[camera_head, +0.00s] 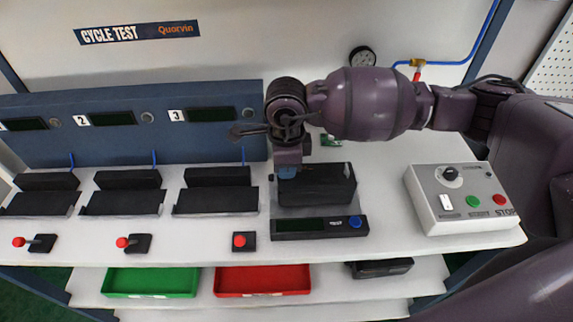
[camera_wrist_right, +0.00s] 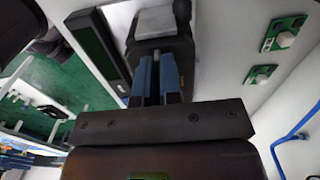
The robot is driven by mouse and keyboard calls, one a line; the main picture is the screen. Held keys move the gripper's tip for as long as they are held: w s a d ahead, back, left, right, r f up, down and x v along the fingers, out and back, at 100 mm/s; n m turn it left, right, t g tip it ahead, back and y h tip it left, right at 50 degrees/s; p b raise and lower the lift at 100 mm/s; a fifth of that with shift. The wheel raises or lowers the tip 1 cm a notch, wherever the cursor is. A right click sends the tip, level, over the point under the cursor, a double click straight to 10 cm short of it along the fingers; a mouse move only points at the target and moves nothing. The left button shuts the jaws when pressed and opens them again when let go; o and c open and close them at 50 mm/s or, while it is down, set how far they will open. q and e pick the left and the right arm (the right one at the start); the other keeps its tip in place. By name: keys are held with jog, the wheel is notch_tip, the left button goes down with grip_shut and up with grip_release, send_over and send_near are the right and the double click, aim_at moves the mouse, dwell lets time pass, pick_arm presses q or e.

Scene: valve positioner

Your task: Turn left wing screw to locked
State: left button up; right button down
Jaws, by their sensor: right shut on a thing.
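My right gripper (camera_head: 287,172) points down at the left end of a black unit (camera_head: 325,187) in the clear-based test station in the head view. In the right wrist view, the gripper's two blue fingers (camera_wrist_right: 157,78) are close together against the black unit (camera_wrist_right: 178,48). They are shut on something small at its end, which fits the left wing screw. The screw itself is hidden by the fingers, so its angle cannot be told. My left gripper is not in view.
The station's front has a dark display (camera_head: 300,225) and a blue button (camera_head: 355,221). A grey control box (camera_head: 450,215) stands to the right. Several empty black cradles (camera_head: 215,200) stand to the left. Green (camera_head: 150,282) and red (camera_head: 262,280) trays lie on the lower shelf.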

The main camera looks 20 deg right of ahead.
dwell(0.4)
jog(key=c, duration=1.3)
grip_release()
jog(key=shift+r, duration=0.1)
notch_tip(320, 180, up, 11)
jog(key=shift+f, duration=0.2)
